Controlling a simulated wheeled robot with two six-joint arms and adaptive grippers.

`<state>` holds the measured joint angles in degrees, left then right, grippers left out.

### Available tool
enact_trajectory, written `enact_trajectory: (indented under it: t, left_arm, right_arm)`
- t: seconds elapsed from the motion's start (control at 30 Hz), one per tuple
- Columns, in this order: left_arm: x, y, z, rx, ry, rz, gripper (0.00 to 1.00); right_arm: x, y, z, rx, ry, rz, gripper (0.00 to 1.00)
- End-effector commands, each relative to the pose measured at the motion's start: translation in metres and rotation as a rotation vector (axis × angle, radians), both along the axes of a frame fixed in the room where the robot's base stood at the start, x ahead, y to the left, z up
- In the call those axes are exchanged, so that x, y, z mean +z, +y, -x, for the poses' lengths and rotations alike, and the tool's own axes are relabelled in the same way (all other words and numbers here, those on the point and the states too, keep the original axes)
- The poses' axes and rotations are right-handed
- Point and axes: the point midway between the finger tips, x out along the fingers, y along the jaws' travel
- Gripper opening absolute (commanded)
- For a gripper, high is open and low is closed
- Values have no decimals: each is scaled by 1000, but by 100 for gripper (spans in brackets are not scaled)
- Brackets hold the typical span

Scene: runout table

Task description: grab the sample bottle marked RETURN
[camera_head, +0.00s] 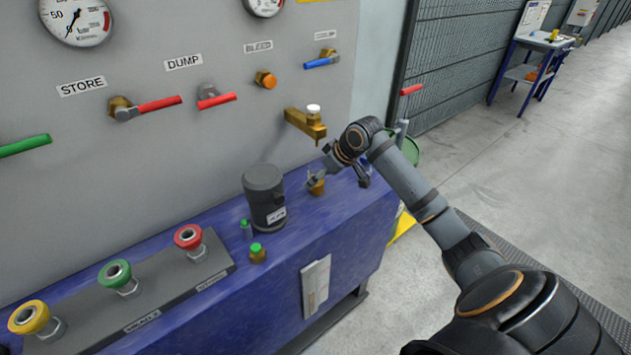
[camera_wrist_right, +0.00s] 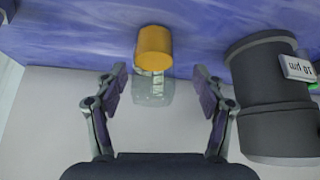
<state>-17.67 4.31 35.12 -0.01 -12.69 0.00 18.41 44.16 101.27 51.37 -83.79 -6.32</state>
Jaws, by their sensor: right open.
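The gripper is open, with a gap on both sides of the bottle. In the head view the same bottle (camera_head: 317,187) is partly hidden by my right gripper (camera_head: 338,180), below the brass spout. A brass-coloured bottle with a green cap (camera_head: 257,254) stands near the front edge of the blue bench. A thinner green-capped one (camera_head: 246,230) stands behind it. No RETURN marking is readable. My left gripper is out of view.
A dark grey cylinder (camera_head: 265,195) marked 10 µm stands left of the gripper. A brass spout (camera_head: 305,124) juts out above. Red, green and yellow knobs (camera_head: 115,273) are on a grey box. Valve levers (camera_head: 159,104) line the panel.

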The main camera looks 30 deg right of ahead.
Motion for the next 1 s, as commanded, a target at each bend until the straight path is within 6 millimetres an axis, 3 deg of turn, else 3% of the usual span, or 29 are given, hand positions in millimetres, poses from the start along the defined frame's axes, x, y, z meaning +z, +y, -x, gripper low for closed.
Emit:
enact_trajectory:
  t: [0.17, 0.4, 0.67, 1.0]
  left_arm:
    - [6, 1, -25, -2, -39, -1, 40]
    - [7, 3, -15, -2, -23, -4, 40]
    - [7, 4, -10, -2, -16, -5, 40]
    - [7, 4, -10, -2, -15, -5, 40]
  right_arm:
    - [-12, -1, -7, -2, 2, -4, 70]
    - [-42, 0, -26, -1, -1, -1, 70]
    - [-45, 0, -27, -1, 0, 2, 69]
    - [-45, -1, -27, -1, 0, 2, 23]
